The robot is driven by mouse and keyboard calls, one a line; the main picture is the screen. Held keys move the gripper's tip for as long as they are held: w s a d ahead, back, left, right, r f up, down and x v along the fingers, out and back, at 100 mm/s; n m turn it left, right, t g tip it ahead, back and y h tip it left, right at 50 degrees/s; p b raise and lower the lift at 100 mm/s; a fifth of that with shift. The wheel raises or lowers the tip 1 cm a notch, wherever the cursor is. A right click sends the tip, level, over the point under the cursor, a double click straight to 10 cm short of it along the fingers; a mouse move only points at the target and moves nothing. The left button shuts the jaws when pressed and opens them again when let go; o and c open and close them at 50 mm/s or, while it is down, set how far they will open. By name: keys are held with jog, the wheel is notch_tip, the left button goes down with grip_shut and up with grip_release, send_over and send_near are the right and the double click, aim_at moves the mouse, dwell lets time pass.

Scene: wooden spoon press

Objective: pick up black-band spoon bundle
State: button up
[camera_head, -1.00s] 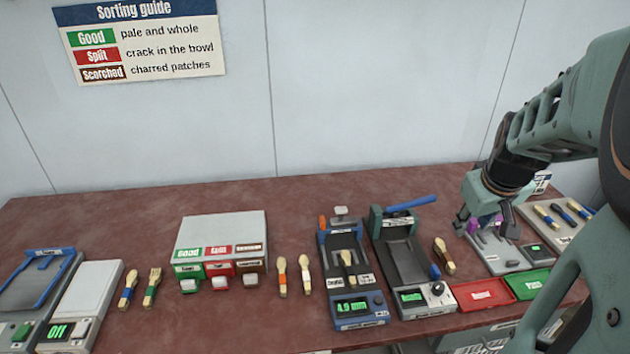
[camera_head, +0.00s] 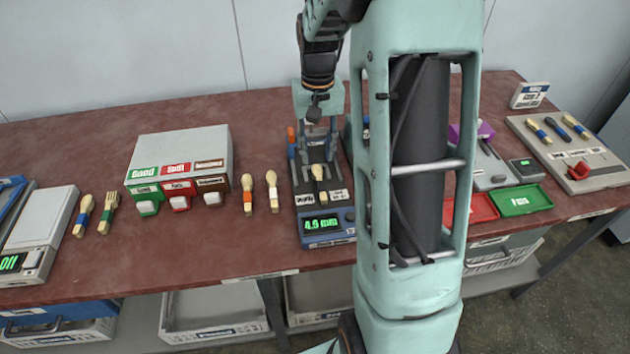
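A pale spoon bundle (camera_head: 318,178) with what looks like a dark band lies in the blue press (camera_head: 326,220), whose display reads 4.6 mm. The band is too small to be sure of its colour. My gripper (camera_head: 319,150) is over the back of this press, pointing down, with its fingers spread apart and nothing visible between them. The bundle lies just in front of the fingers in the picture; contact cannot be told. My arm hides the green press and the table just right of it.
Two loose spoons (camera_head: 248,194) (camera_head: 272,192) lie left of the press, beside the sorting box (camera_head: 180,155). A blue-banded spoon (camera_head: 83,215) and green-banded fork (camera_head: 108,213) lie further left. Red (camera_head: 482,208) and green (camera_head: 523,200) trays and a rack (camera_head: 590,178) stand right.

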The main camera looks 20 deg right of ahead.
aim_at(319, 180)
jog(key=f, duration=0.9)
jog(key=shift+s+d, duration=0.2)
jog(key=shift+d, duration=0.05)
jog(key=shift+c, duration=0.4)
grip_shut()
